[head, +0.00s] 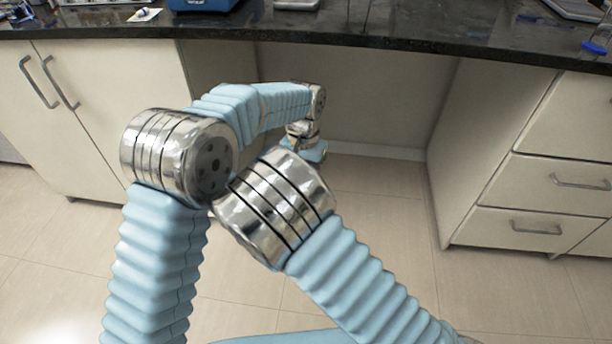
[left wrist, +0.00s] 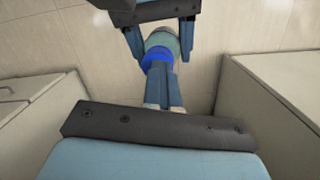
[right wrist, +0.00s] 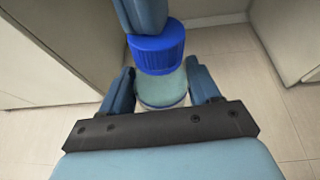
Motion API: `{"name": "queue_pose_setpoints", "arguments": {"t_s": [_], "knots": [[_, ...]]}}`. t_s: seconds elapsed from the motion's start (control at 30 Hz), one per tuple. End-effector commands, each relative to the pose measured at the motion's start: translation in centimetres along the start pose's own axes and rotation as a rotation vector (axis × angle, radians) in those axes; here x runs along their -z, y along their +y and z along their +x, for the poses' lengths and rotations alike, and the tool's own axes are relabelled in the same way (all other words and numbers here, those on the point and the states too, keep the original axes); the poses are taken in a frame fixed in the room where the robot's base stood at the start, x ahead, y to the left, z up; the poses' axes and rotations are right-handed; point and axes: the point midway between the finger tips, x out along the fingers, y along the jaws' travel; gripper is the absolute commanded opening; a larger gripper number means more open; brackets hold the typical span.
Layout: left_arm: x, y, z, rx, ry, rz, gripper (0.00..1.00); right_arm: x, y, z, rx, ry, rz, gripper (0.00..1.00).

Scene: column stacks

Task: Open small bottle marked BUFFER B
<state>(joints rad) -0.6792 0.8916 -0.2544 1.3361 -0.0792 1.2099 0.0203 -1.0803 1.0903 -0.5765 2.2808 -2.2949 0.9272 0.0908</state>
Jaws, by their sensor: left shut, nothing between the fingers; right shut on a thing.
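A small bottle (right wrist: 163,90) with a pale teal body and a ribbed blue cap (right wrist: 158,50) shows in the right wrist view. The cap sits on the bottle. My right gripper (right wrist: 161,72) is shut on the bottle's body, one finger on each side. My left gripper (left wrist: 160,76) is shut with nothing between its fingers. Its fingertips are at the top of the cap, which also shows in the left wrist view (left wrist: 155,60); I cannot tell whether they touch it. No label text can be read. In the head view my arms hide the bottle.
A dark countertop (head: 400,32) runs across the back, with a blue device (head: 205,5) and other items at its far edge. Cabinets (head: 95,110) stand at left and drawers (head: 550,185) at right. Open knee space lies between them, above the tiled floor (head: 390,240).

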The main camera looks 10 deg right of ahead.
Motion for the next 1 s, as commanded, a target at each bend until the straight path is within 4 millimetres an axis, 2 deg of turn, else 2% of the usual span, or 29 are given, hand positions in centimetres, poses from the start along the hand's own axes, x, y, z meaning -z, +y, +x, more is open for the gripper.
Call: {"name": "queue_pose_setpoints", "arguments": {"t_s": [0.1, 0.23, 0.53, 0.57, 0.7, 1.0], "knots": [[-0.39, -0.33, 0.23, -0.009, -0.007, -0.253, 0.00, -0.25, -0.31, 0.12, 0.008, -0.007, 0.005, 0.00], [-0.44, -0.44, 0.20, -0.015, -0.005, -0.388, 0.00, -0.22, -0.36, 0.12, 0.009, -0.006, 0.006, 0.00], [-0.41, -0.52, 0.15, -0.016, -0.002, -0.407, 0.00, -0.16, -0.40, 0.11, 0.010, -0.004, 0.005, 0.00], [-0.41, -0.52, 0.15, -0.016, -0.002, -0.407, 0.02, -0.15, -0.40, 0.10, 0.010, -0.004, 0.005, 0.00], [-0.40, -0.53, 0.14, -0.016, -0.002, -0.406, 0.23, -0.14, -0.39, 0.10, 0.010, -0.004, 0.005, 0.00], [-0.39, -0.47, -0.39, -0.017, 0.000, -0.404, 0.23, -0.11, -0.35, 0.08, 0.009, -0.003, 0.005, 0.00]]}}
